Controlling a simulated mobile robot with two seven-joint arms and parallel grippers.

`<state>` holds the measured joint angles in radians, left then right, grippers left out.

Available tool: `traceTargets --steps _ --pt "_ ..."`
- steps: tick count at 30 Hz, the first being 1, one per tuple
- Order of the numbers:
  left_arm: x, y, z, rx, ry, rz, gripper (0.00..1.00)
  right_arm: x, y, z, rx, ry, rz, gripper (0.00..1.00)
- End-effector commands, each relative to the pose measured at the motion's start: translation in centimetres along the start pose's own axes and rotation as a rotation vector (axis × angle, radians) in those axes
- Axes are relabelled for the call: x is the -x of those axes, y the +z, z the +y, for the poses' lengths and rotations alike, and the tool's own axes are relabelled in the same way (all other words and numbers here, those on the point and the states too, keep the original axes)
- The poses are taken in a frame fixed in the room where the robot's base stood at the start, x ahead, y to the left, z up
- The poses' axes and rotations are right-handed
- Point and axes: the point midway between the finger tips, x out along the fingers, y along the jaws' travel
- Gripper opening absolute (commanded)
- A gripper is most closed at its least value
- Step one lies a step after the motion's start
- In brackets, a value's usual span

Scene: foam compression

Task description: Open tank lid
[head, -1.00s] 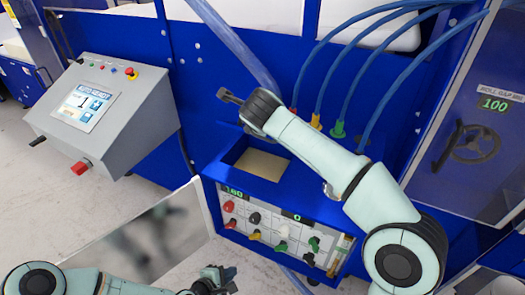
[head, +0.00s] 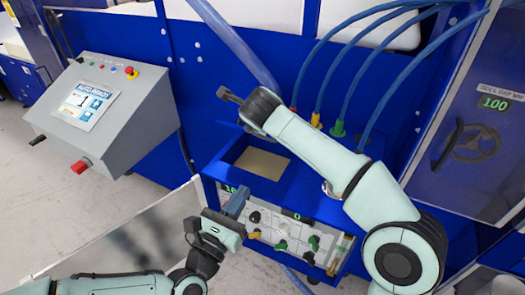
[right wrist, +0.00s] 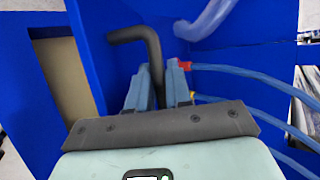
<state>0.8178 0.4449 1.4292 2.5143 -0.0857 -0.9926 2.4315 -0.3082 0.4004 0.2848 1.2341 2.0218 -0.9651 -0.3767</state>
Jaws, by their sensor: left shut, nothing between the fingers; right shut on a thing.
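A blue tank (head: 297,182) has a rectangular opening with a tan surface inside; it also shows at the left of the right wrist view (right wrist: 20,70). My right gripper (right wrist: 158,88) is shut on a bent black handle (right wrist: 152,45), whose end sticks out left of the gripper in the head view (head: 229,95). The right fingertips are hidden in the head view. I cannot make out the lid's outline apart from the blue surfaces. My left gripper (head: 237,203) is shut and empty, in front of the left end of the tank's front panel.
The front panel (head: 290,228) carries several coloured knobs. Blue hoses (head: 350,75) run above the tank from coloured fittings. A grey control console (head: 135,110) stands at left, and a door with a handwheel (head: 472,142) at right. A pale reflective panel (head: 130,240) lies lower left.

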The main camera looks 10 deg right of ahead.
Motion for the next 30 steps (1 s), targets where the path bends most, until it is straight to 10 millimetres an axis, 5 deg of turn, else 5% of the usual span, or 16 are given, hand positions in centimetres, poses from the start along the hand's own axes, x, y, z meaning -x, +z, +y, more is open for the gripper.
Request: traceTargets --steps 16,30 --pt "-9.4 -0.1 -0.2 -0.001 -0.003 0.002 0.0 0.0 -0.1 -0.1 -0.001 -0.001 0.003 0.0" --pt "-11.9 2.7 -0.1 -0.004 -0.001 0.003 0.0 -0.1 -0.1 -0.1 -0.001 -0.001 0.003 0.0"
